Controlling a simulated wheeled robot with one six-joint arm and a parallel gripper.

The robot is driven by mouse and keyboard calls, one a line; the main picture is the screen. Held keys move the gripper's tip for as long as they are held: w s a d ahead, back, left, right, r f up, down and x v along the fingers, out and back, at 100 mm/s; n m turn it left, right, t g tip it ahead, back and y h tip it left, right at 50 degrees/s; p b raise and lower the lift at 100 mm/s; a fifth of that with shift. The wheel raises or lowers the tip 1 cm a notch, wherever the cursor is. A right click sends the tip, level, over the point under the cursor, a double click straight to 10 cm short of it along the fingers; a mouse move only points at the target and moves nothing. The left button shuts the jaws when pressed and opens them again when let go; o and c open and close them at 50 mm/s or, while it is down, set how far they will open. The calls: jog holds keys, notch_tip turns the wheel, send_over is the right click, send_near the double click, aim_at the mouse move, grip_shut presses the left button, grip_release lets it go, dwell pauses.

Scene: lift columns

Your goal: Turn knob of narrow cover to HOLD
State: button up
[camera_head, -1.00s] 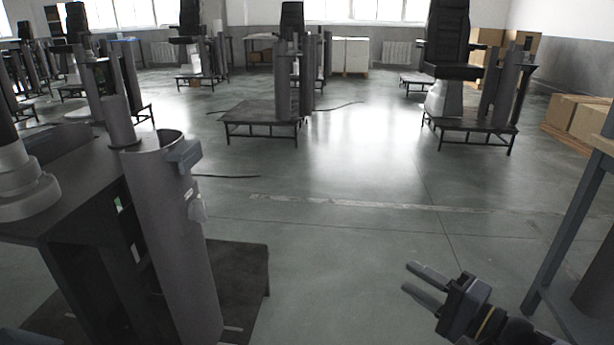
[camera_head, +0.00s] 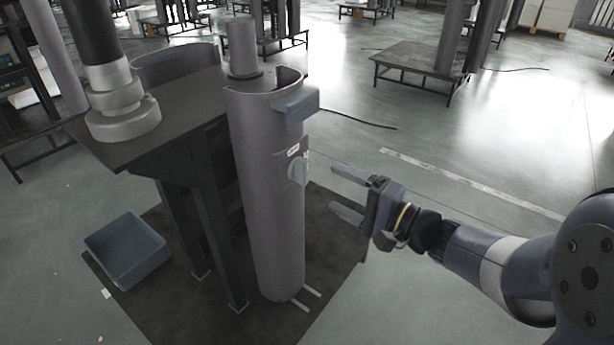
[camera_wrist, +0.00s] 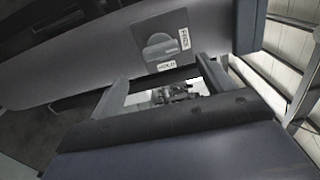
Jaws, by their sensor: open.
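The narrow cover (camera_head: 262,190) is a tall grey cylinder standing upright beside a dark table. Its grey round knob (camera_head: 297,170) is on the side facing my gripper, below a blue-grey block (camera_head: 296,105). In the wrist view the knob (camera_wrist: 160,47) sits on a dark plate, with a FREE label (camera_wrist: 184,39) to its right and a HOLD label (camera_wrist: 166,66) below it. I cannot tell which label the knob points at. My gripper (camera_head: 341,191) is open and empty, right of the knob, its fingers toward the cover and apart from it.
The dark table (camera_head: 170,130) carries a column with a round base (camera_head: 122,118). A blue bin (camera_head: 127,250) is on the floor at left. A low platform (camera_head: 415,65) stands behind.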

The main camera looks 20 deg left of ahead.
aim_at(307, 174)
jog(key=b+x, duration=0.1)
jog(key=x, duration=0.7)
jog(key=shift+w, duration=0.2)
jog(key=c, duration=1)
